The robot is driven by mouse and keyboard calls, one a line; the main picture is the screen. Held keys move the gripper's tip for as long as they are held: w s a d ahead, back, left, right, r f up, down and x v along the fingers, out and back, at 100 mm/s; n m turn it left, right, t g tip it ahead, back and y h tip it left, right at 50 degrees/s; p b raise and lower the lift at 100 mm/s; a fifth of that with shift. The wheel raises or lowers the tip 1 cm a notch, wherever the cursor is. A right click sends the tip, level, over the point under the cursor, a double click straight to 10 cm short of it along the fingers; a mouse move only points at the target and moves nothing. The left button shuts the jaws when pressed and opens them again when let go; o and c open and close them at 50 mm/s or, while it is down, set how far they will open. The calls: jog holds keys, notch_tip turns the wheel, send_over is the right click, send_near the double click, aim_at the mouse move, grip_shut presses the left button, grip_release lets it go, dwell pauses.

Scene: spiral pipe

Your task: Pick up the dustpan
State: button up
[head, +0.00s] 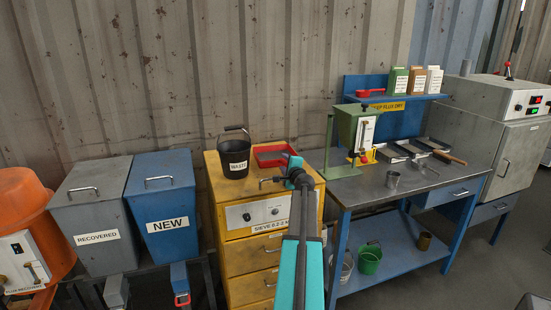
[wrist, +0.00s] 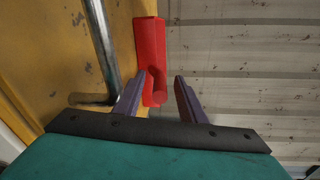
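A red pan-shaped thing, which looks like the dustpan (head: 271,153), lies on top of the yellow sieve cabinet. In the wrist view the red dustpan (wrist: 149,40) shows as a narrow red body with a round handle pointing toward me. My gripper (wrist: 163,82) is open, with the handle end between its two fingers, nearer the left one. I cannot tell whether a finger touches it. In the head view my gripper (head: 293,165) is at the cabinet's right front edge, and my arm hides part of the cabinet front.
A black waste bucket (head: 233,158) stands left of the dustpan on the yellow cabinet (head: 245,255). A metal bar handle (wrist: 103,45) is close left of my gripper. A blue workbench (head: 370,195) with a green hopper (head: 347,125) stands to the right.

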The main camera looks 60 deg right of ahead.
dwell(0.5)
grip_shut()
jog(key=shift+r, duration=0.15)
notch_tip(320, 180, up, 18)
dwell(0.9)
dwell(0.4)
jog(key=c, duration=0.6)
grip_release()
jog(key=shift+c, duration=0.2)
grip_shut()
